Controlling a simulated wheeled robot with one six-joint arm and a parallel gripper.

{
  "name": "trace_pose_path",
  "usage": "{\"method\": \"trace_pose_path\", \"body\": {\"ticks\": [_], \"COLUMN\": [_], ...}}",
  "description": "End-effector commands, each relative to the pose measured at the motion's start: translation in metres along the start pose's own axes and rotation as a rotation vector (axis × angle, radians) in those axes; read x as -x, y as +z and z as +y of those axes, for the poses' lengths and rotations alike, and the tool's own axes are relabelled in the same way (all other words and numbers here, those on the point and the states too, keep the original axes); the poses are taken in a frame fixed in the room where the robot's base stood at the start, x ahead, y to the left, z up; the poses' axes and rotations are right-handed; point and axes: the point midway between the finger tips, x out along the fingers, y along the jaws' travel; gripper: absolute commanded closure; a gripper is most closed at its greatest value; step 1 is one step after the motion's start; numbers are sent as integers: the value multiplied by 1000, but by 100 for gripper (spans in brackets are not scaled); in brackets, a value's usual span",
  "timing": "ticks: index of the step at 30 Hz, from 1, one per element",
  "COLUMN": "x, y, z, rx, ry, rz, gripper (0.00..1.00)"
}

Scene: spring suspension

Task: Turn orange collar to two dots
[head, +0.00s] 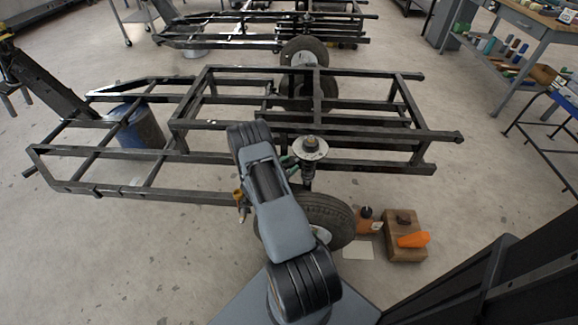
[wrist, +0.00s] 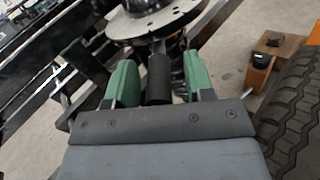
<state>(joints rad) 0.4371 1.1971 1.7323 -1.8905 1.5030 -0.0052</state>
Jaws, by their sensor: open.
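My gripper (wrist: 160,62) is open, its two green fingers apart on either side of a dark cylinder (wrist: 159,78). I cannot tell whether the fingers touch it. In the head view, my gripper (head: 290,163) is beside the upper part of the spring suspension, just left of its round metal top plate (head: 311,149). The plate (wrist: 160,20) also shows above the fingers in the wrist view. A dark coil spring (wrist: 177,62) shows partly behind the cylinder. I cannot make out the orange collar or any dots on it in either view.
The black frame (head: 210,155) surrounds the work area. A tyre (head: 335,215) stands below the suspension and also shows at right in the wrist view (wrist: 295,110). A wooden box (head: 403,250) with an orange object (head: 413,240) sits on the floor.

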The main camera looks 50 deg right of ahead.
Motion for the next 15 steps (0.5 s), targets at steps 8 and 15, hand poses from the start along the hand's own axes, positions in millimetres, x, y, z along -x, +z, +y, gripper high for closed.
{"method": "trace_pose_path", "body": {"ticks": [8, 15], "x": [0, 0], "y": [0, 0], "z": [0, 0], "rx": [0, 0], "ry": [0, -1], "rz": [0, 0], "gripper": [63, 86]}}
